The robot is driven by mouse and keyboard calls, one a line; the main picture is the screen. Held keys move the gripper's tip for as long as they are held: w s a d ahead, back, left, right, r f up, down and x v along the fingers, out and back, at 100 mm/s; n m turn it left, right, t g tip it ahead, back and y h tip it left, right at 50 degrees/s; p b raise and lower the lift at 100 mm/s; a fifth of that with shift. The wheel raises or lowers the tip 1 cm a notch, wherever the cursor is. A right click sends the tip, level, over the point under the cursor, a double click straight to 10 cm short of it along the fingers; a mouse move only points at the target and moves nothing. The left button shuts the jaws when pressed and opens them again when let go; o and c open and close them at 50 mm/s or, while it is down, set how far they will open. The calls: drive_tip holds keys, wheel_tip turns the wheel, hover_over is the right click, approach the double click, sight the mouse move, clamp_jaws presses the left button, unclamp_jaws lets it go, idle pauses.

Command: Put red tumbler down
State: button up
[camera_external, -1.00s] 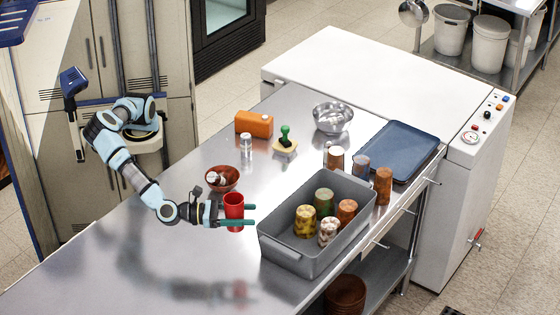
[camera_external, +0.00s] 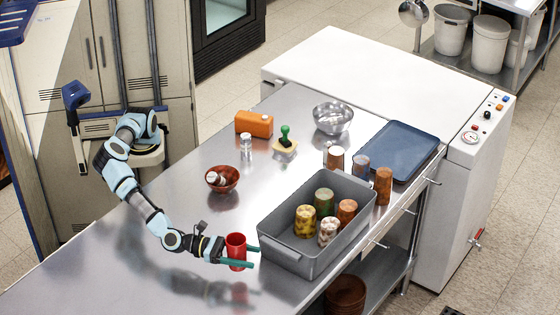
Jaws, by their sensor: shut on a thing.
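The red tumbler (camera_external: 236,245) is upright between the fingers of my gripper (camera_external: 242,257), left of the grey bin. My gripper is shut on it, with the green fingertips reaching past it toward the bin. A reflection of the tumbler shows on the steel counter (camera_external: 120,265) below it. A gap between tumbler and reflection suggests it is held a little above the counter, but the exact height is hard to tell.
The grey bin (camera_external: 285,256) with several tumblers stands close to the right of my fingertips. A red bowl (camera_external: 222,188) lies behind. Three tumblers, one of them brown (camera_external: 383,186), stand beyond the bin, near a blue tray (camera_external: 398,140). The counter's near left is clear.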

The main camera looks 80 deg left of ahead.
drive_tip(key=shift+f, duration=2.45)
drive_tip(key=shift+f, duration=0.1)
drive_tip(key=o, duration=1.4)
drive_tip(key=shift+r, duration=0.2)
drive_tip(key=b+v, duration=0.1)
drive_tip(key=v, duration=1.1)
drive_tip(key=shift+f, duration=0.15)
